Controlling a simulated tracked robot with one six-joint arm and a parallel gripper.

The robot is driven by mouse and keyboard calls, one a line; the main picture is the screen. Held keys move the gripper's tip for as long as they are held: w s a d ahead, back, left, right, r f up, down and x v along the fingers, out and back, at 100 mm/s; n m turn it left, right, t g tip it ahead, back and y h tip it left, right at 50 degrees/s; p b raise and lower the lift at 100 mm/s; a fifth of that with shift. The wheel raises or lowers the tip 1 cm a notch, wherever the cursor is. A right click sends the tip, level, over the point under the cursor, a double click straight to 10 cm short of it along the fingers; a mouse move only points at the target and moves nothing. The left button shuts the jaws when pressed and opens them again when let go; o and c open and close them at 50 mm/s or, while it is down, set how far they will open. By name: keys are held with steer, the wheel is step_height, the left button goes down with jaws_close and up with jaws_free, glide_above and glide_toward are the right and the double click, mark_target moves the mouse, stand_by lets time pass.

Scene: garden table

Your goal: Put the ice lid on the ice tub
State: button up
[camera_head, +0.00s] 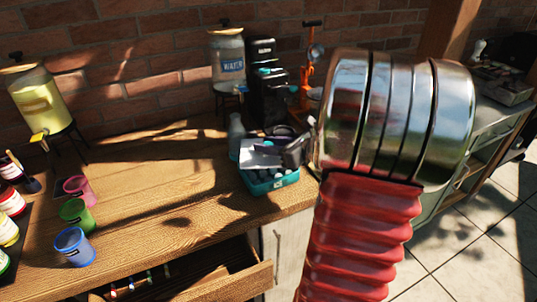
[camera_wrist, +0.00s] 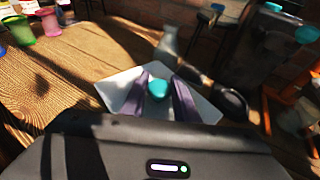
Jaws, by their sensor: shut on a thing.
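The ice lid (camera_wrist: 118,86) is a pale grey plate with a teal knob. My gripper (camera_wrist: 158,92) has its purple fingers shut on either side of that knob. In the head view the ice lid (camera_head: 259,158) is over the back part of the ice tub (camera_head: 272,186), a teal box with pale ice cubes showing in front of the lid. Whether the lid touches the tub or hovers above it, I cannot tell. My gripper (camera_head: 268,144) comes in from the right in the head view. In the wrist view the lid hides the tub.
A grey bottle (camera_head: 236,130) stands close behind the tub. A black machine (camera_head: 267,95), a water dispenser (camera_head: 229,65) and an orange press (camera_head: 306,70) stand behind. Cups (camera_head: 75,247) are at left. An open drawer (camera_head: 250,283) juts out in front. The table's middle is clear.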

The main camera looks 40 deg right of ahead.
steer(key=shift+f, duration=1.85)
steer(key=shift+f, duration=0.15)
steer(key=o, duration=1.1)
steer(key=shift+s+d+r, duration=0.1)
steer(key=shift+s+r, duration=0.2)
steer(key=shift+s, duration=0.05)
steer(key=v, duration=1.1)
steer(key=shift+s, duration=0.2)
